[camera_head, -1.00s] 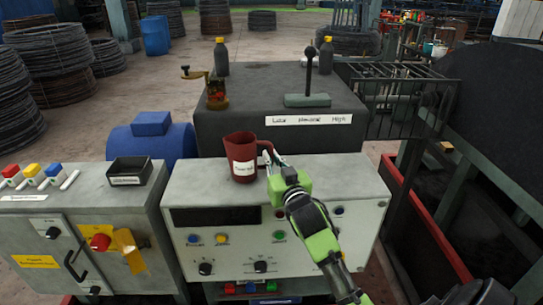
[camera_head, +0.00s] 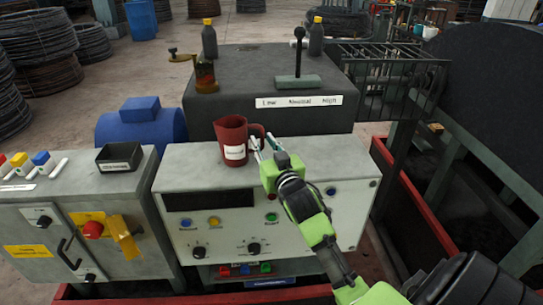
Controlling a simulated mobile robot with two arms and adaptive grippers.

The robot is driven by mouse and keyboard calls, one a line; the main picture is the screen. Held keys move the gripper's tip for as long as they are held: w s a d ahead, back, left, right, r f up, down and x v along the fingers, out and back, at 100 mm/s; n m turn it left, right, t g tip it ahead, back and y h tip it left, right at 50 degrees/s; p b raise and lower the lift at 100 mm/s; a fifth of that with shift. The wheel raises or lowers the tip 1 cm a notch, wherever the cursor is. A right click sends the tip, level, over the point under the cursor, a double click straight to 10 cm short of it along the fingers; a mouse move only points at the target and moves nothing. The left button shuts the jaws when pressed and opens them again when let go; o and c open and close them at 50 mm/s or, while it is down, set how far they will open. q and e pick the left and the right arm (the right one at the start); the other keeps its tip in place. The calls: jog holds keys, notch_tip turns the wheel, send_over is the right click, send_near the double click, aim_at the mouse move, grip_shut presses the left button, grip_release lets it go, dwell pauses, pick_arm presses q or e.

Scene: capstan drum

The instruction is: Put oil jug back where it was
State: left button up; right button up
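The dark red oil jug (camera_head: 232,142), with a white label, stands upright on the flat top of the grey control console (camera_head: 185,172). Its handle points right, toward my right gripper (camera_head: 264,142). That gripper reaches in from the lower right, and its two pale fingertips show apart at the handle. It looks open, with the fingertips close to the handle; whether they touch it I cannot tell. My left gripper is not in view.
Behind the jug is a dark block with a lever (camera_head: 297,60), two dark bottles and an amber oil cup (camera_head: 206,77). A small black tray (camera_head: 119,157) sits on the left cabinet. A metal cage (camera_head: 405,85) stands at right. The console top left of the jug is clear.

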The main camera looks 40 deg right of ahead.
jog(key=b+v, duration=0.2)
jog(key=v, duration=0.8)
jog(key=shift+s, duration=0.1)
jog(key=shift+s+a+r+b, duration=0.15)
jog(key=shift+s+b, duration=0.15)
jog(key=shift+s, duration=0.15)
